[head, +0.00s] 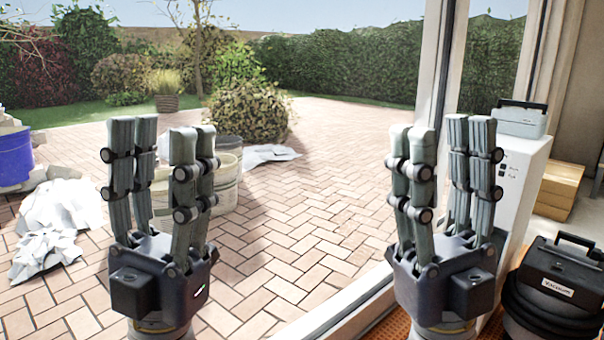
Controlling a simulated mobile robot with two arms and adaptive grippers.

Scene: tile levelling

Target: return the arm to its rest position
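My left gripper (163,150) stands upright at the left, with its fingers pointing up and spread apart. It is open and nothing shows between its fingers. My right gripper (436,150) stands upright at the right, also with its fingers up and apart. It is open and empty. The two grippers are well apart at about the same height. Neither is seen touching anything. Most of both arms below the wrists is out of view.
Brick paving (310,215) lies clear between the grippers. Buckets (225,180) stand behind my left gripper. Crumpled sheets (50,225) and a blue bucket (14,158) are at left. A glass door frame (432,65), white cabinet (524,180) and black vacuum (555,290) are at right.

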